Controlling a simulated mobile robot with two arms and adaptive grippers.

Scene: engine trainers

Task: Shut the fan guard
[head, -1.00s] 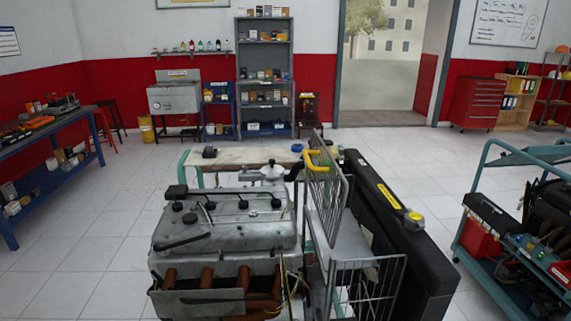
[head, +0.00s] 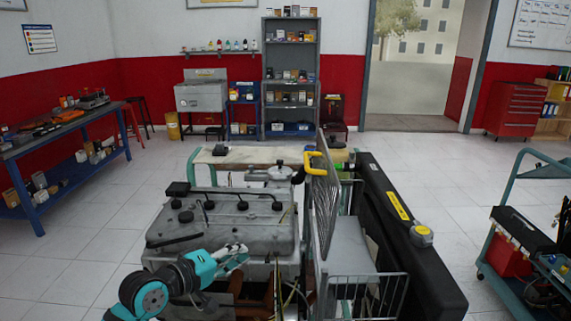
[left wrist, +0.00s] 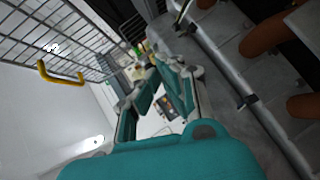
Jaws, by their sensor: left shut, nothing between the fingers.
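The fan guard (head: 326,208) is a grey wire-mesh panel with a yellow handle (head: 316,163). It stands upright and edge-on between the engine block (head: 225,218) and the long black radiator housing (head: 400,240), swung out from the lower wire cage (head: 366,294). My teal left gripper (head: 238,250) is shut and empty over the engine's near side, left of the guard and apart from it. In the left wrist view the guard's mesh (left wrist: 50,35) and yellow handle (left wrist: 60,76) are at upper left, beside the gripper (left wrist: 155,75). My right gripper is out of view.
A teal-framed cart (head: 520,245) stands on the right, and a blue workbench (head: 70,150) on the left. Shelves (head: 290,80) and a red tool cabinet (head: 515,110) line the back wall. The tiled floor between is open.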

